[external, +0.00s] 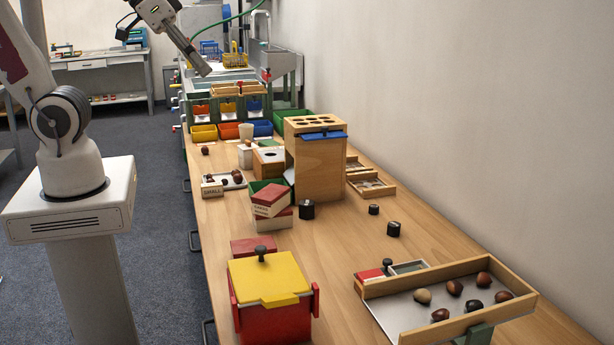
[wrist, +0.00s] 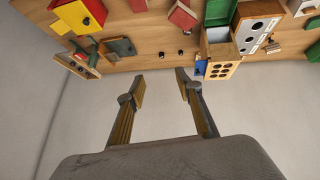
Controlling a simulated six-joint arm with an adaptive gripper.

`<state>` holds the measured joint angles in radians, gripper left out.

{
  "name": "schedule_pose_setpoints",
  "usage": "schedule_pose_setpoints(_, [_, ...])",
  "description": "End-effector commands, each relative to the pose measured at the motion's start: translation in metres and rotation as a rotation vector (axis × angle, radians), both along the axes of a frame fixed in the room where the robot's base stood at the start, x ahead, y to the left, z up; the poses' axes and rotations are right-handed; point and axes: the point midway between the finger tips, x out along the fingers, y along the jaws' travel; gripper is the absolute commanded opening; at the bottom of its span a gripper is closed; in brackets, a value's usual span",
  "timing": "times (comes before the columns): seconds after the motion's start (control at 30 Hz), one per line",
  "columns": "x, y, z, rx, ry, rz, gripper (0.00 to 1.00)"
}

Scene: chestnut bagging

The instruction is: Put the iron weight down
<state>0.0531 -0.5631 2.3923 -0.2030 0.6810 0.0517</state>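Several small black knobbed weights stand upright on the wooden table; I cannot tell which one is the iron weight. In the external view the largest black weight (external: 306,210) is beside the tall wooden block, with another black weight (external: 393,229) and a smaller one (external: 373,209) to its right. My gripper (external: 204,69) is raised high above the far part of the table, away from them. In the wrist view my gripper (wrist: 160,82) has its two fingers wide apart with nothing between them.
A tall wooden block with holes (external: 318,170) stands mid-table. A red box with a yellow lid (external: 268,277) is at the front, and a tray of chestnuts (external: 395,318) at front right. Coloured bins (external: 262,128) stand farther back.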

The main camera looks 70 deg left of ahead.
Motion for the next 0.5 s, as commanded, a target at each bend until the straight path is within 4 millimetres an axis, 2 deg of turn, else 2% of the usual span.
schedule_pose_setpoints(0.2, [0.058,-0.027,0.019,-0.098,-0.079,0.01,0.35])
schedule_pose_setpoints(0.5, [0.135,-0.056,0.04,-0.215,-0.182,0.065,0.35])
